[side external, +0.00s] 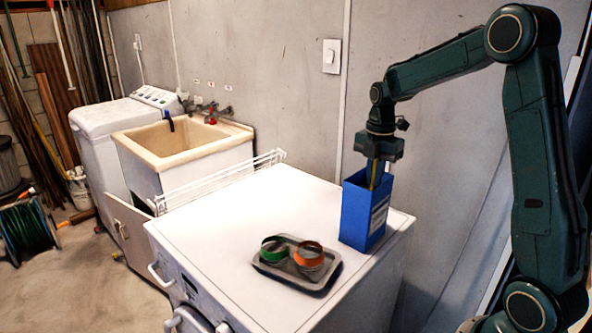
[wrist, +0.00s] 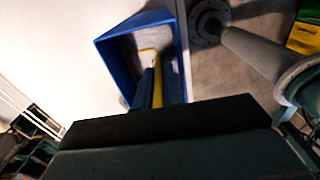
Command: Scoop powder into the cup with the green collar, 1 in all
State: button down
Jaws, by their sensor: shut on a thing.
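A tall blue box (side external: 356,215) with a pale label stands upright on the white machine top. In the wrist view the blue box (wrist: 112,62) is seen from above, with pale powder (wrist: 130,47) inside. My gripper (side external: 379,163) is over the box's opening, pointing down, shut on a yellow scoop (wrist: 157,92). The scoop's handle rises from the box and its lower end is inside, mostly hidden. The cup with the green collar (side external: 272,250) stands upright on a grey tray (side external: 318,284), left of the box. I cannot see into this cup clearly.
A cup with an orange collar (side external: 309,257) stands on the same tray, right beside the green one. A white wire rack (side external: 222,182) runs along the machine's far left edge. The white top (side external: 240,220) is otherwise clear. The wall (side external: 290,100) is behind.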

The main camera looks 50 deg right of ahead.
jog(key=shift+f, duration=0.85)
dwell(0.4)
dwell(0.8)
jog(key=shift+r, duration=7)
jog(key=shift+r, duration=0.1)
